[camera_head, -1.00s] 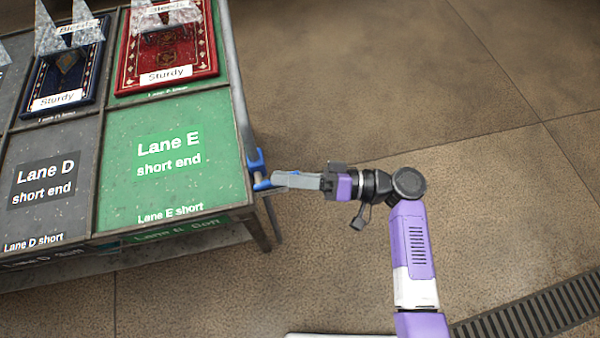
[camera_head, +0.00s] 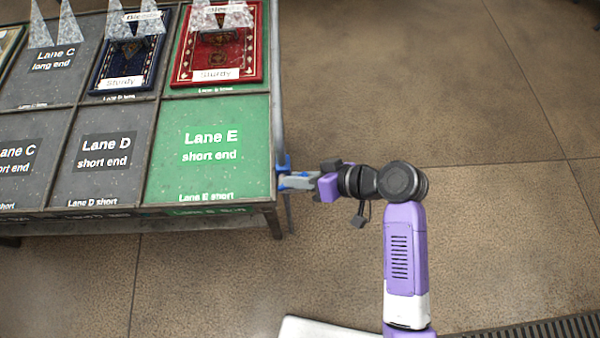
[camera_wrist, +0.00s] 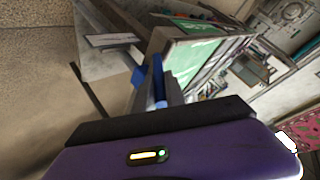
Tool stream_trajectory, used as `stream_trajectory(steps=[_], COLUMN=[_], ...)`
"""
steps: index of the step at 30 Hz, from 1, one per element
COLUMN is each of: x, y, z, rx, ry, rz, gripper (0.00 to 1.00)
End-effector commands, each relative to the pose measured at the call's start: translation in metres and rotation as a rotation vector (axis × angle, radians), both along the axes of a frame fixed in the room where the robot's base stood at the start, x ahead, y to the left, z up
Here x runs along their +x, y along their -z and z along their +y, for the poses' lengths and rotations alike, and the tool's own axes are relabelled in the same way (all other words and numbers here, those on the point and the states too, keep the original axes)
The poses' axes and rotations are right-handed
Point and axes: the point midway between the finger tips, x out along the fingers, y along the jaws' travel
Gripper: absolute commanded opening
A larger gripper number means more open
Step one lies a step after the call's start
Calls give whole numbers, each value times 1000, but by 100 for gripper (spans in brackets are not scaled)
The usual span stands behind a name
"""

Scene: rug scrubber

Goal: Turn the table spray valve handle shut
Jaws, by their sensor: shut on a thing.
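The blue valve handle (camera_head: 283,161) is on the grey pipe (camera_head: 278,110) along the right edge of the table (camera_head: 272,205), near its front right corner. My gripper (camera_head: 290,181) reaches it from the right and is shut on the handle. In the wrist view, blue parts of the handle (camera_wrist: 139,77) show beside and between the grey fingers (camera_wrist: 165,88). The fingers hide part of the handle, so its exact angle is hard to tell.
The green Lane E short end (camera_head: 210,172) and the grey Lane D short end (camera_head: 102,150) are bare. A red rug (camera_head: 243,60) and a blue rug (camera_head: 101,76) lie farther back. A floor drain (camera_head: 545,333) is at lower right. The floor right of the table is clear.

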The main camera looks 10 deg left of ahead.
Motion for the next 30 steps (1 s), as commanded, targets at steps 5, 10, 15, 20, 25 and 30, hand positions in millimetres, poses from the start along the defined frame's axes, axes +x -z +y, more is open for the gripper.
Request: stream_trajectory(steps=[5, 10, 15, 20, 25, 30], x=[0, 0, 0, 0, 0, 0], y=[-1, 0, 0, 0, 0, -1], z=[0, 0, 1, 1, 1, 0], rx=[-25, -31, -30, -30, -30, -28], ry=[2, 3, 2, 2, 1, 1], rz=[-7, -8, -8, -8, -7, -8], gripper=[0, 0, 0, 35, 37, 37])
